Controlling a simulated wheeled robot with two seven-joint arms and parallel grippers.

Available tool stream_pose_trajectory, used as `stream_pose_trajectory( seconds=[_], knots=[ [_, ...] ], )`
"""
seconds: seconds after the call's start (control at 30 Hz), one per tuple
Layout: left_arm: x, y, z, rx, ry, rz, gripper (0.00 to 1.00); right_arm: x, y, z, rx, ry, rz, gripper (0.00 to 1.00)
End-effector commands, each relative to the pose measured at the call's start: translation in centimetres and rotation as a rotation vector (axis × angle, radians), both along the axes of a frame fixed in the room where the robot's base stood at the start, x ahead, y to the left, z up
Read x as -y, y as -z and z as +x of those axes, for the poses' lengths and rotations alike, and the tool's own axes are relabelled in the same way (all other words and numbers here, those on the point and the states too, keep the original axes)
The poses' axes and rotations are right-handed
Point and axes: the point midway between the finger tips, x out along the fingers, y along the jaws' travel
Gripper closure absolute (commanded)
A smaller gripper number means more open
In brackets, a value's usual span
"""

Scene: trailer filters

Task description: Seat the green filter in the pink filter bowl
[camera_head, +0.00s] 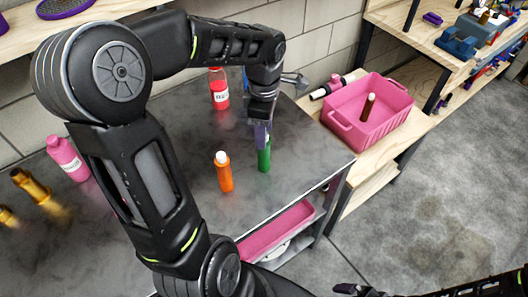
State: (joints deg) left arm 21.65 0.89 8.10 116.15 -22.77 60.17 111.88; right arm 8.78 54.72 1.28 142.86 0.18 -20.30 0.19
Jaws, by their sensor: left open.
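A green filter (264,158) stands upright on the dark table, near its right edge. My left gripper (262,137) points down at the filter's top, with its jaws open. The fingers partly cover the upper part of the filter, and I cannot tell whether they touch it. A pink piece with white and black parts (335,83) lies on the wooden bench behind the pink bin; it may be the pink filter bowl, but it is too small and partly hidden to be sure. Part of my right gripper (358,290) shows at the bottom edge, cut off.
An orange bottle-like piece with a pale top (225,176) stands just left of the green filter. A red bottle (219,92) stands behind. The pink bin (345,132) holds a brown cylinder (368,106). A pink bottle (68,160) and brass pieces (32,187) are at left.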

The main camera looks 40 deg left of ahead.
Motion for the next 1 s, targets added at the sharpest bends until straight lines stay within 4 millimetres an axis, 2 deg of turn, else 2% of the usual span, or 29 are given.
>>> stream_pose_trajectory(
  seconds=[0.23,0.8,1.0],
  knots=[
    [0.0,-0.03,0.01,0.0,0.0,0.0,0.53,-0.01,0.0,-0.01,0.0,0.0,0.0,0.0],
    [0.0,-0.03,0.01,0.0,0.0,0.0,0.99,-0.01,-0.01,0.0,0.0,0.0,0.0,0.0],
    [0.0,-0.03,0.01,0.0,0.0,0.0,1.0,-0.01,-0.01,0.0,0.0,0.0,0.0,0.0]
  ],
)
